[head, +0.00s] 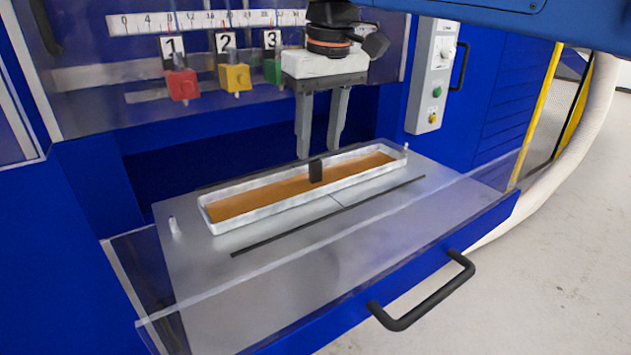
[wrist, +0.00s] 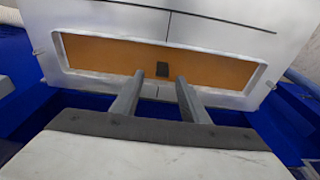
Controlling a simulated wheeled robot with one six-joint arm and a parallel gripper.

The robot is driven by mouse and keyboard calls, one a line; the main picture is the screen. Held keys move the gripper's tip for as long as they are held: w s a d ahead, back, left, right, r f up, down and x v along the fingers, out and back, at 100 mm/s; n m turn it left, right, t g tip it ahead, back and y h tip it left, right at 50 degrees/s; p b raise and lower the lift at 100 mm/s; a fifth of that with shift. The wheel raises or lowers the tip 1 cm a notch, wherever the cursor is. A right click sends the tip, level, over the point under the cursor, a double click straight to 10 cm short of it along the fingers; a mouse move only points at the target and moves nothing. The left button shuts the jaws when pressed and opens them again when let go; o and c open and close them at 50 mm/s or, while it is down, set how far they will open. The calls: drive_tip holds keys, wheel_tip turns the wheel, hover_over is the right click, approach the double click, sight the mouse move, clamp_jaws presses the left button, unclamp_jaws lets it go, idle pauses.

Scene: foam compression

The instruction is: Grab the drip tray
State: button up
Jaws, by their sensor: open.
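The drip tray (head: 262,213) is a long, shallow, pale metal tray with a brown-orange inside and a small black upright grip (head: 315,171) at its middle. It lies on the grey plate of the pulled-out drawer. In the wrist view the tray (wrist: 100,88) spans the upper middle, with the black grip (wrist: 163,69) just beyond my fingertips. My gripper (head: 318,157) is open and empty, its two fingers pointing down behind the tray near the grip. In the wrist view my gripper's fingers (wrist: 155,82) stand apart with nothing between them. I cannot tell the exact height of the fingertips over the tray.
The drawer's grey plate (head: 210,265) has small pegs near its ends, dark slots and a clear front panel. A black handle (head: 425,295) sticks out in front. Red (head: 182,85) and yellow (head: 235,78) blocks hang at left. A control box (head: 432,75) is at right.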

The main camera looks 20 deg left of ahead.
sight(316, 161)
drive_tip(key=shift+a+f, duration=0.2)
drive_tip(key=shift+f, duration=1.05)
drive_tip(key=shift+a+f, duration=0.15)
drive_tip(key=shift+f, duration=1.1)
clamp_jaws()
